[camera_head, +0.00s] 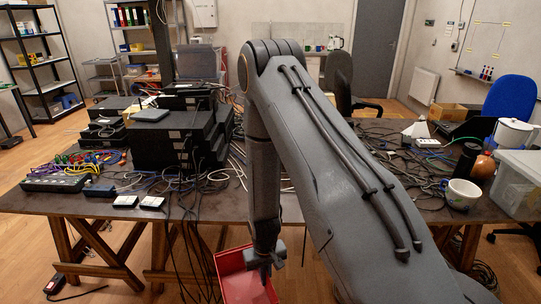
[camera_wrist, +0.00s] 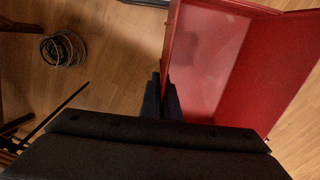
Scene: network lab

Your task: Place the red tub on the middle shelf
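The red tub (camera_head: 234,284) is low in front of the table in the head view, cut off by the bottom edge. In the wrist view the tub (camera_wrist: 208,58) fills the upper right, its open inside facing the camera. My gripper (camera_head: 266,266) is at the tub's upper right edge in the head view. In the wrist view my gripper (camera_wrist: 162,92) has its dark fingers close together on the tub's near left wall, shut on it. A black shelf unit (camera_head: 40,62) with several shelves stands at the far left back. I cannot tell which shelf is meant.
A dark table (camera_head: 300,207) spans the middle, crowded with black network boxes (camera_head: 165,140), cables, a mug (camera_head: 462,194) and a clear bin (camera_head: 518,182). Another shelf unit with binders (camera_head: 130,17) stands behind. A cable coil (camera_wrist: 63,50) lies on the wooden floor.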

